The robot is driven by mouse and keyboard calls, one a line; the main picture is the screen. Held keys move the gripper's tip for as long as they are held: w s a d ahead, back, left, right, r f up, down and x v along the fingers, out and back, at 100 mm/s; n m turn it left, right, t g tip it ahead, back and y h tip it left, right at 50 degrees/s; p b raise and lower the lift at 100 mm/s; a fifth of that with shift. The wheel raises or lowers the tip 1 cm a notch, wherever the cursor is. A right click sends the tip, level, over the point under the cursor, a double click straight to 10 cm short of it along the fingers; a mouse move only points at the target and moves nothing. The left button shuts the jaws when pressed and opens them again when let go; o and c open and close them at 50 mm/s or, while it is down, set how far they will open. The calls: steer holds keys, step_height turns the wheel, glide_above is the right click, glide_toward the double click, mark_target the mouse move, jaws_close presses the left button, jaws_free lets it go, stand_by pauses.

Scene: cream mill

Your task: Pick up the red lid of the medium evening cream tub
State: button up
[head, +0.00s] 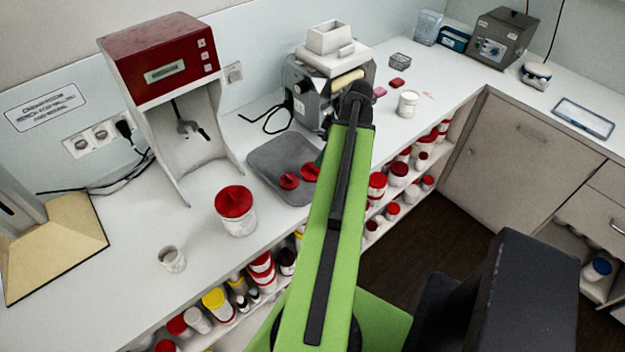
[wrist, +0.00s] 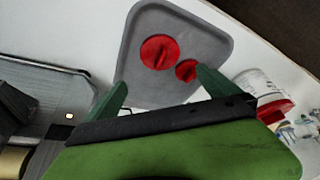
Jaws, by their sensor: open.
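Two red lids lie on a grey tray. In the wrist view the larger lid (wrist: 159,52) is left of the smaller lid (wrist: 186,70), and both have a raised grip bar. The tray (wrist: 140,88) is beneath them. In the head view one lid (head: 289,181) is clear and the other (head: 309,172) is partly hidden by my arm; I cannot tell by label which belongs to the medium tub. My gripper (wrist: 161,78) is open and empty, its green fingers apart over the tray's near edge, with the lids beyond the fingertips. My arm mostly hides it in the head view.
A grey mill (head: 300,90) stands behind the tray and a red-topped dispenser (head: 160,55) to its left. A white tub (head: 408,104) stands to the right. Shelves below hold several tubs.

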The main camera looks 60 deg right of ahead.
steer(key=b, duration=0.3)
glide_above(312, 167)
steer(key=s+d, duration=0.1)
steer(key=s, duration=0.1)
step_height(312, 167, down, 5)
steer(key=shift+d+r, duration=0.15)
steer(key=shift+r, duration=0.05)
steer(key=shift+w+f+b, duration=0.25)
steer(key=shift+f+b, duration=0.05)
steer(key=shift+r, duration=0.1)
steer(key=b+x, duration=0.5)
steer(key=shift+a+f, duration=0.2)
steer(key=shift+f, duration=0.05)
steer(key=shift+r, duration=0.2)
steer(key=c, duration=1.3)
